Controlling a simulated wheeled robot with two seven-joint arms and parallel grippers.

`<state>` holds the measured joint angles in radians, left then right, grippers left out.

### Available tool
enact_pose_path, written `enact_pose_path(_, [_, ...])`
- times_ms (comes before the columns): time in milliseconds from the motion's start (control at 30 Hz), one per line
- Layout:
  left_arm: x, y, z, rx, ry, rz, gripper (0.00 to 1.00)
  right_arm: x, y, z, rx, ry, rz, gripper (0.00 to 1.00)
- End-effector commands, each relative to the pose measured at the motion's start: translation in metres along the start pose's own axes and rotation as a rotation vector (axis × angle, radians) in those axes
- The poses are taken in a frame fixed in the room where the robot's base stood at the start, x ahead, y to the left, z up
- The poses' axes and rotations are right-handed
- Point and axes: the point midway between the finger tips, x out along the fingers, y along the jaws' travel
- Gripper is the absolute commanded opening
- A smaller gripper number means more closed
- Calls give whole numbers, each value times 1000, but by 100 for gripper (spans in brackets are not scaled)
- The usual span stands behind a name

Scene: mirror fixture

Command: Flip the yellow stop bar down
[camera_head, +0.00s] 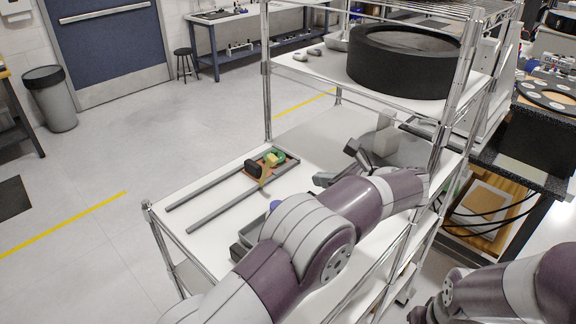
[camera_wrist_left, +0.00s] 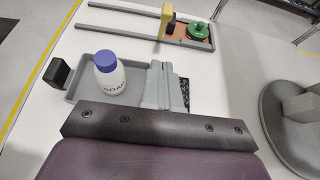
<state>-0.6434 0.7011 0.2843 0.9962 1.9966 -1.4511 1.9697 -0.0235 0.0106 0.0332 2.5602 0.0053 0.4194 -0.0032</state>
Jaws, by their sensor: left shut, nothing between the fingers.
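The yellow stop bar (camera_head: 266,172) stands up across the right end of a pair of grey rails (camera_head: 225,190) on the white shelf. In the left wrist view the yellow bar (camera_wrist_left: 167,21) is near the top, also standing up from the rail. A green round part (camera_head: 276,157) lies just beyond it, and a black block (camera_head: 252,168) touches or overlaps it in the head view. My left gripper (camera_head: 319,180) is to the right of the bar and apart from it. In the wrist view its grey fingers (camera_wrist_left: 160,68) are together and empty.
A white soap bottle with a blue cap (camera_wrist_left: 109,78) stands in a grey tray (camera_wrist_left: 82,86) near my left fingers. A round dark base with a grey post (camera_head: 385,135) stands to the right. The upper shelf (camera_head: 320,65) and chrome posts bound the space.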

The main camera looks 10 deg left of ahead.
Motion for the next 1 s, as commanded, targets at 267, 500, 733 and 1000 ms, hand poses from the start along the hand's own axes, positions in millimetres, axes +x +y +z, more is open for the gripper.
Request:
enact_pose_path(267, [32, 1, 5, 2, -1, 4, 0, -16, 0, -2, 0, 0, 0, 0])
enact_pose_path(500, [85, 0, 5, 2, -1, 2, 0, -37, 0, -4, 0, 0, 0, 0])
enact_pose_path(733, [117, 0, 23, 1, -1, 0, 0, -57, 0, -7, 0, 0, 0, 0])
enact_pose_path(1000, [129, 0, 30, 2, -1, -2, 0, -62, 0, -7, 0, 0, 0, 0])
